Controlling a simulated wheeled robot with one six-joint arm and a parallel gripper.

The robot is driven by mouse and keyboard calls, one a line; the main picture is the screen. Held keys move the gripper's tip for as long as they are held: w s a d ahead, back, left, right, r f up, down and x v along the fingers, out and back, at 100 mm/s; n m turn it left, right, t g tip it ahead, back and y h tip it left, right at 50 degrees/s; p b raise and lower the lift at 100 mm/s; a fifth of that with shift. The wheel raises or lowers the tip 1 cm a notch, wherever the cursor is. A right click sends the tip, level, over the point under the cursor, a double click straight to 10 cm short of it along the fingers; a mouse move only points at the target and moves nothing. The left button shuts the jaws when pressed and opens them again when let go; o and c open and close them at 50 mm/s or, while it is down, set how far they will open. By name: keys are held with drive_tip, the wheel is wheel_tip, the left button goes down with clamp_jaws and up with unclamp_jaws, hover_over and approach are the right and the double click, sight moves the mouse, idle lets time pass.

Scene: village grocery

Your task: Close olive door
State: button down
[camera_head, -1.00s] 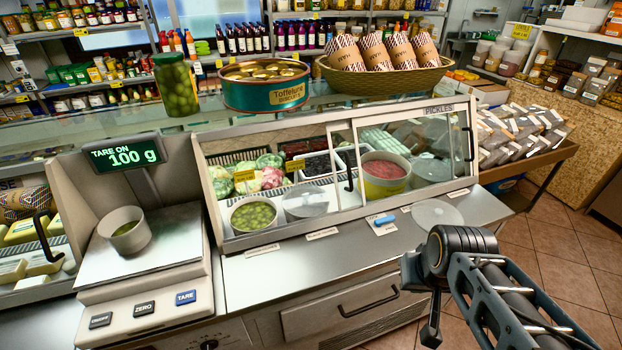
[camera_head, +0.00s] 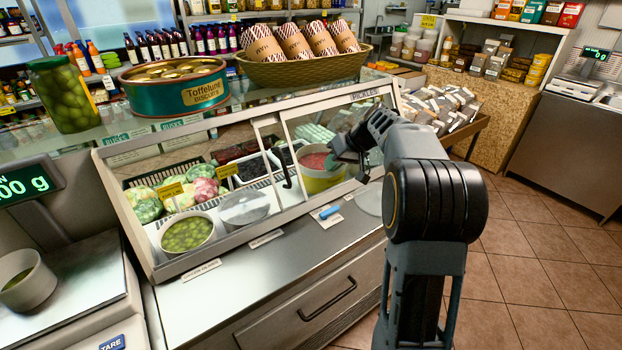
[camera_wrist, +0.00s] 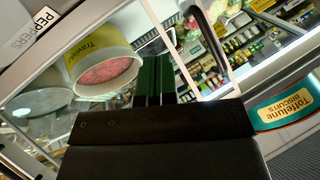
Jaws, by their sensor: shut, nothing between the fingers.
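The pickle case has sliding glass doors. A framed pane edge with a dark curved handle (camera_head: 285,168) stands near the middle of the case front. The left part, before the olive tub (camera_head: 187,233), looks uncovered. My gripper (camera_head: 336,160) is at the right half of the case, in front of the pink-filled tub (camera_head: 322,176). In the wrist view my gripper (camera_wrist: 165,70) has its green and black fingers together, empty. A dark curved handle (camera_wrist: 209,38) shows just beyond and to their right. I cannot tell whether the fingers touch the glass or handle.
A Toffelune tin (camera_head: 177,88), an olive jar (camera_head: 63,97) and a basket of cones (camera_head: 305,70) stand on the case top. A scale (camera_head: 70,285) is at left. A blue object (camera_head: 329,212) lies on the steel ledge. Open tiled floor (camera_head: 520,255) is at right.

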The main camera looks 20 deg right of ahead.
drive_tip(key=w+a+f+p, duration=0.1)
drive_tip(key=w+a+f, duration=0.2)
drive_tip(key=a+f, duration=0.4)
drive_tip(key=shift+w+a+f, duration=0.15)
drive_tip(key=shift+w+a, duration=0.05)
drive_tip(key=shift+a, duration=0.6)
